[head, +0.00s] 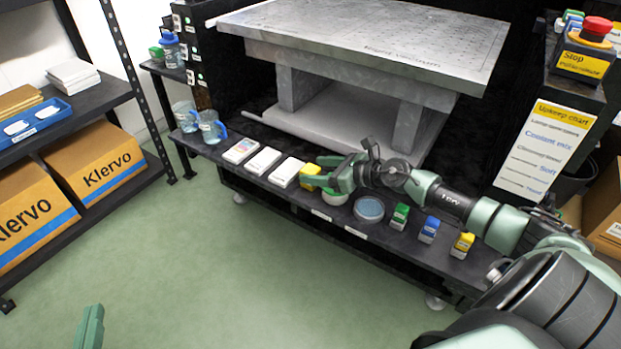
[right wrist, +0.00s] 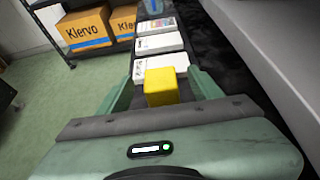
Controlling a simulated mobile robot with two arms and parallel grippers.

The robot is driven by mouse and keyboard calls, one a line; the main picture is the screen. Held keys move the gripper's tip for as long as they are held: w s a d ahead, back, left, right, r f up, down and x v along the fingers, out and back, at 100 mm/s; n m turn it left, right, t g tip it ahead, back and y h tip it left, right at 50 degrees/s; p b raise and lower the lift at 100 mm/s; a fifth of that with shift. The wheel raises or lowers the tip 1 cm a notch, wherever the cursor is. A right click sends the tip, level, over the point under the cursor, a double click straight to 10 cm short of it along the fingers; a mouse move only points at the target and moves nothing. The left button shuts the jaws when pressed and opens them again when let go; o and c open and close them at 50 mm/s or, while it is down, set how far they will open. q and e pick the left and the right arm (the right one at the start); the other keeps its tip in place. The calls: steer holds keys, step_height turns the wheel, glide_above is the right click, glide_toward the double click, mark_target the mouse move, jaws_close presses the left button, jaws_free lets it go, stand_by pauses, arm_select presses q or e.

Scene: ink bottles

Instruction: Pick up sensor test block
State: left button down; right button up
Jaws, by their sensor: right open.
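A yellow block (head: 309,174), likely the sensor test block, stands on the dark shelf ledge right of a row of white boxes. No label on it can be read. My right gripper (head: 325,182) is at this block and hides part of it in the head view. In the right wrist view the yellow block (right wrist: 161,87) lies between the two green fingers, which are open on either side of it. Contact with either finger cannot be told. Of my left gripper (head: 90,328), only a green part shows at the bottom left of the head view, away from the ledge.
White boxes (head: 263,161) line the ledge left of the block. Jars (head: 210,127) stand at the left end. A large metal slab (head: 380,40) rises behind. The green floor is clear.

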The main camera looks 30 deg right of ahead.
jaws_close()
steer(key=shift+r, duration=0.15)
